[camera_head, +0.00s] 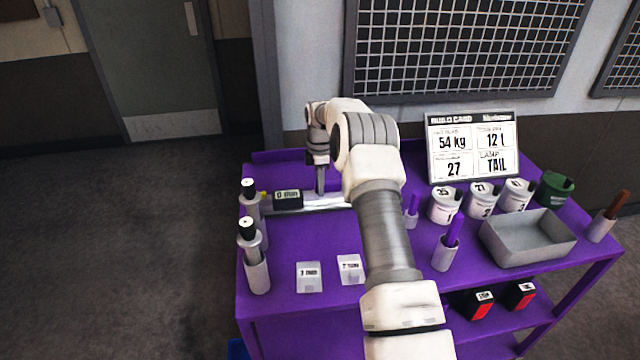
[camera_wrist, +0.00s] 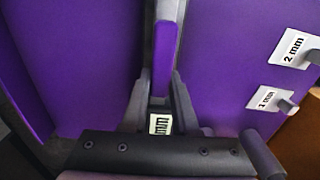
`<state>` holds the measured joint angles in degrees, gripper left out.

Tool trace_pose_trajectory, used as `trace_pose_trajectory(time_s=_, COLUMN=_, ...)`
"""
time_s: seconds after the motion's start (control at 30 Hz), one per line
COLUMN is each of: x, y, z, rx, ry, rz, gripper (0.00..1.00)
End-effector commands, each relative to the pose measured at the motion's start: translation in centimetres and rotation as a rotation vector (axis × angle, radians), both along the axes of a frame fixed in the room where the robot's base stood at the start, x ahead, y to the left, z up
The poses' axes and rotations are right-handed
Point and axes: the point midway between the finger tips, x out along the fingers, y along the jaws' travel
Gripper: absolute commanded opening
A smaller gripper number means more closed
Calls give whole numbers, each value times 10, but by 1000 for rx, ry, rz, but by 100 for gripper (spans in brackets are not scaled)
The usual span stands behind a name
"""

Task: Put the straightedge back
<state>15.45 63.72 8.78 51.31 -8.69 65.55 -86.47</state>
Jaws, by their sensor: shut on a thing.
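The straightedge (camera_head: 318,204) is a long pale metal bar at the back left of the purple cart top. It runs left to right beside a dark block labelled "0 mm" (camera_head: 288,198). My gripper (camera_head: 320,190) points down over the bar and is shut on it. In the wrist view the fingers of my gripper (camera_wrist: 160,95) close around a purple strip on the grey bar of the straightedge (camera_wrist: 170,10). The "mm" label (camera_wrist: 160,124) shows just below the fingers. My arm hides the bar's right end. I cannot tell whether the bar touches the cart top.
Two black-topped cylinders (camera_head: 249,240) stand at the left edge. Blocks marked 1 mm (camera_head: 309,277) and 2 mm (camera_head: 350,268) lie in front. White cups (camera_head: 445,206), a grey tray (camera_head: 528,252) and a build card (camera_head: 472,147) are on the right. Purple-handled tools (camera_head: 446,252) stand upright near my arm.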

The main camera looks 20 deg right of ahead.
Motion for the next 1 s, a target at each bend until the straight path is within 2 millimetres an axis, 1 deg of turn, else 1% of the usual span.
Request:
trace_pose_trajectory(time_s=0.13, x=1, y=0, z=2, rx=-1, ry=-4, rz=0, gripper=0)
trace_pose_trajectory(time_s=0.27, x=1, y=0, z=-2, rx=-1, ry=-4, rz=0, gripper=0)
trace_pose_trajectory(time_s=0.3, x=0, y=0, z=-2, rx=0, ry=-1, rz=0, gripper=35)
trace_pose_trajectory(time_s=0.43, x=0, y=0, z=-2, rx=0, ry=-1, rz=0, gripper=57)
trace_pose_trajectory(time_s=0.77, x=0, y=0, z=1, rx=0, ry=-2, rz=0, gripper=57)
trace_pose_trajectory(time_s=0.87, x=1, y=-1, z=9, rx=-1, ry=-4, rz=0, gripper=57)
trace_pose_trajectory(time_s=1.0, x=1, y=-1, z=36, rx=-1, ry=-6, rz=0, gripper=57)
